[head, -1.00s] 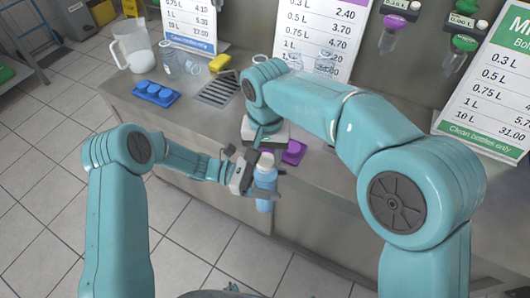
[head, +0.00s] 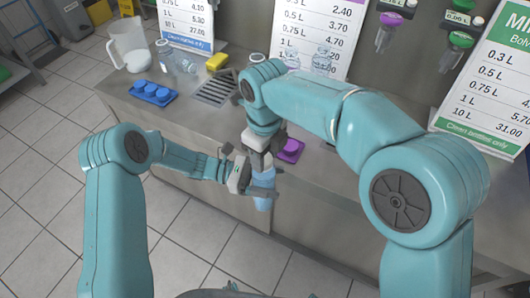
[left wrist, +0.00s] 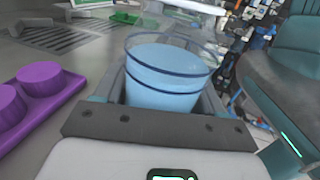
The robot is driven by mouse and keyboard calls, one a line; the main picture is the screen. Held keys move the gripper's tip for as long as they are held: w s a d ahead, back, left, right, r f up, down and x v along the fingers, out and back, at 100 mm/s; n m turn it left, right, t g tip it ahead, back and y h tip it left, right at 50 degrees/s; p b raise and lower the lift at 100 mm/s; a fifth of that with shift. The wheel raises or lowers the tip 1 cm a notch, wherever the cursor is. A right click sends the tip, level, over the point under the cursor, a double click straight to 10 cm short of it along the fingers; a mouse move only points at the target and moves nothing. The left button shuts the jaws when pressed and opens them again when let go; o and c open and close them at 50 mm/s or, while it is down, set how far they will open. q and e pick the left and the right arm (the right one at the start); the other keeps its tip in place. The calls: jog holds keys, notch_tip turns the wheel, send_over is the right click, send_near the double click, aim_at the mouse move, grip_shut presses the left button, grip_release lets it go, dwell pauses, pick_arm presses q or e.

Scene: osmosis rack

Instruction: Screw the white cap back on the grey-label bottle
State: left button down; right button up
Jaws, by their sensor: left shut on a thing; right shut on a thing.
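The bottle (head: 264,203), clear with light-blue liquid, hangs upright in front of the counter's edge. My left gripper (head: 262,188) is shut around its body. In the left wrist view the bottle (left wrist: 165,85) stands between the jaws, its upper part cut off by the frame; no grey label shows. My right gripper (head: 262,162) is directly above, pointing down at the bottle's top, and is shut. Its fingers hide what they hold, and the white cap is not clearly seen. I cannot tell whether cap and neck touch.
A purple tray (head: 291,151) lies on the counter just behind the grippers. A blue tray (head: 151,93), a drain grate (head: 215,88), a yellow sponge (head: 217,61), a jug (head: 128,47) and clear bottles (head: 322,61) stand farther back. Open floor lies in front of the counter.

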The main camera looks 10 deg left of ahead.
jog(key=o, duration=1)
jog(key=shift+r, duration=0.1)
jog(key=shift+r, duration=2.2)
jog(key=shift+c, duration=0.3)
